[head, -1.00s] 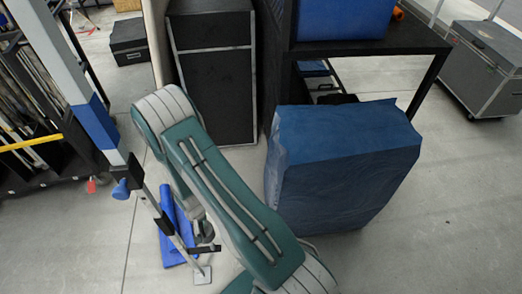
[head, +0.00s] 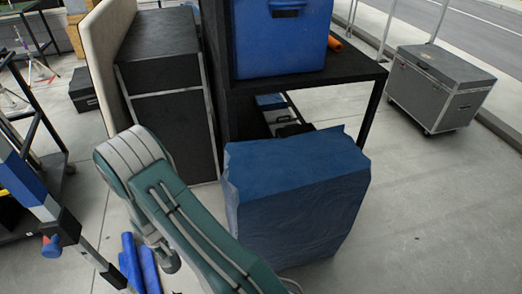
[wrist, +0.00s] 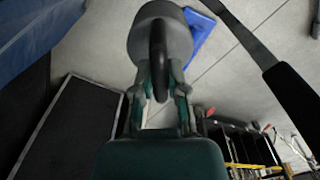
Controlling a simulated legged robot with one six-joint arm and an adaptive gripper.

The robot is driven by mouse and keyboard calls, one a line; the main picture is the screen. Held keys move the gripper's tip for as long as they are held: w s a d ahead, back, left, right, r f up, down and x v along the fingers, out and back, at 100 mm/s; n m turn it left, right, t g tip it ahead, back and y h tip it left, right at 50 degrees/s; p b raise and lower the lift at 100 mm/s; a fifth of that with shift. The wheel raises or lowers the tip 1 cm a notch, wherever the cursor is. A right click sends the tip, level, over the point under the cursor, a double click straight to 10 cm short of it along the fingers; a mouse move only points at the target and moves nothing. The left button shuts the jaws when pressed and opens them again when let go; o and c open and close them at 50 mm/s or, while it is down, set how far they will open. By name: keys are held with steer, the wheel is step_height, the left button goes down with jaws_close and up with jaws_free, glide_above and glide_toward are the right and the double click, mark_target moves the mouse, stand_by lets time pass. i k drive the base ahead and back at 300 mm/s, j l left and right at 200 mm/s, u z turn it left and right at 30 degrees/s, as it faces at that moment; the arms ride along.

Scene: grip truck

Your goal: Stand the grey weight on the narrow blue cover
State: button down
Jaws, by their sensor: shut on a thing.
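My gripper (wrist: 160,85) is shut on the handle of the grey weight (wrist: 143,35), a rounded grey body with a dark handle, at the top middle of the wrist view. In the head view my green and white arm hides most of the gripper, and I cannot make out the weight there. The blue cover (head: 295,205) is a wrinkled blue block-like drape standing on the floor, right of my arm in the head view. A blue surface at the top left of the wrist view (wrist: 35,30) looks like its side. The weight is apart from it.
A black cabinet (head: 170,105) stands behind my arm. A black table (head: 350,72) with a blue box (head: 280,45) is behind the cover. Blue rolls (head: 140,265) lie on the floor at left, near a stand (head: 90,250). A grey case (head: 440,90) is far right. Floor right of the cover is clear.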

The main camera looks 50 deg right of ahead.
mark_target(314, 158)
steer(key=k+l, duration=0.3)
steer(key=l, duration=0.15)
steer(key=k+l, duration=0.3)
steer(key=l, duration=0.2)
steer(key=k+l+u, duration=0.1)
steer(key=k+l, duration=0.2)
steer(key=l, duration=0.15)
steer(key=k+l, duration=0.1)
steer(key=l, duration=0.15)
steer(key=k+l+z, duration=0.1)
steer(key=l, duration=0.2)
